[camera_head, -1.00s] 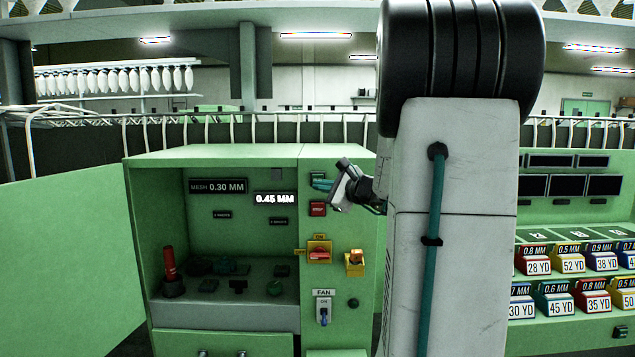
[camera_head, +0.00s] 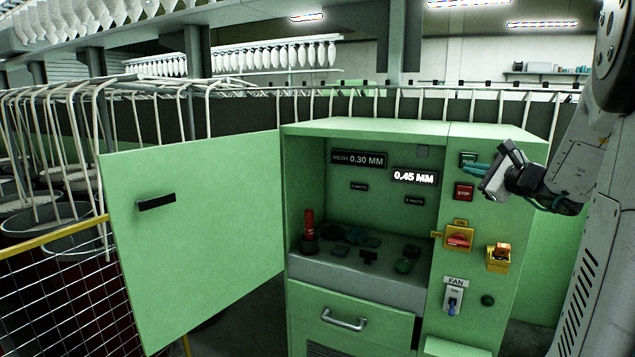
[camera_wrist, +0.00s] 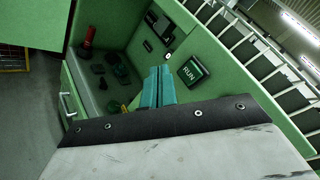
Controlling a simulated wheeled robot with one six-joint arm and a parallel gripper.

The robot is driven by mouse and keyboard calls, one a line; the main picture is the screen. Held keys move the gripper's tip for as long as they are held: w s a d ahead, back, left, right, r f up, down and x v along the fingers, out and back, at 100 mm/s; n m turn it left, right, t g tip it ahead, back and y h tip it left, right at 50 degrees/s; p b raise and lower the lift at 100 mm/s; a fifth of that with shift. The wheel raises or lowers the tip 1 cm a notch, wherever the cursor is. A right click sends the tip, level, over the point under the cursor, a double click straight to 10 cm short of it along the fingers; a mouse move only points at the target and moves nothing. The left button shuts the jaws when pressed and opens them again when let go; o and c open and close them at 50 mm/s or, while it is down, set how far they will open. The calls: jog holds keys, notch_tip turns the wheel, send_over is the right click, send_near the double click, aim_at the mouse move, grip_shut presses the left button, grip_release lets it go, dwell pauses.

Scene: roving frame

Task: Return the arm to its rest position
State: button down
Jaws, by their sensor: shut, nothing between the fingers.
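My gripper (camera_head: 478,170) is raised in front of the upper right panel of a green control cabinet (camera_head: 490,135). Its teal fingers are shut with nothing between them. They also show in the wrist view (camera_wrist: 157,88), close to a dark green RUN button (camera_wrist: 192,71); I cannot tell whether they touch anything. In the head view the fingers overlap the lower part of that button (camera_head: 468,157). My arm comes in from the right edge, bent at the wrist.
The cabinet door (camera_head: 200,240) stands open to the left. The panel carries a red stop button (camera_head: 464,191), a red-and-yellow switch (camera_head: 459,238), a yellow block (camera_head: 498,258) and a FAN switch (camera_head: 453,299). A wire mesh fence (camera_head: 60,300) stands at lower left.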

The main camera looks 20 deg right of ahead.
jog(key=s+a+f+n+g+y, duration=0.2)
jog(key=a+f+n+g, duration=0.15)
jog(key=a, duration=0.35)
jog(key=s+a+f+n+g+y, duration=0.2)
jog(key=a+f+n+g+y, duration=0.15)
jog(key=a, duration=0.45)
jog(key=s+a+f+n+g+y, duration=0.2)
jog(key=a+f+n, duration=0.1)
jog(key=a+n, duration=0.3)
jog(key=s+a+f+n+g+h, duration=0.1)
jog(key=s+a+n+g+h, duration=0.2)
jog(key=s+a+n, duration=0.4)
jog(key=s+a+f+n+g+h, duration=0.2)
jog(key=s+a+n+g+h, duration=0.1)
jog(key=s+a+n, duration=0.4)
jog(key=shift+s+a+f+g, duration=0.3)
jog(key=shift+s+a+g, duration=0.1)
jog(key=shift+s+a, duration=1.45)
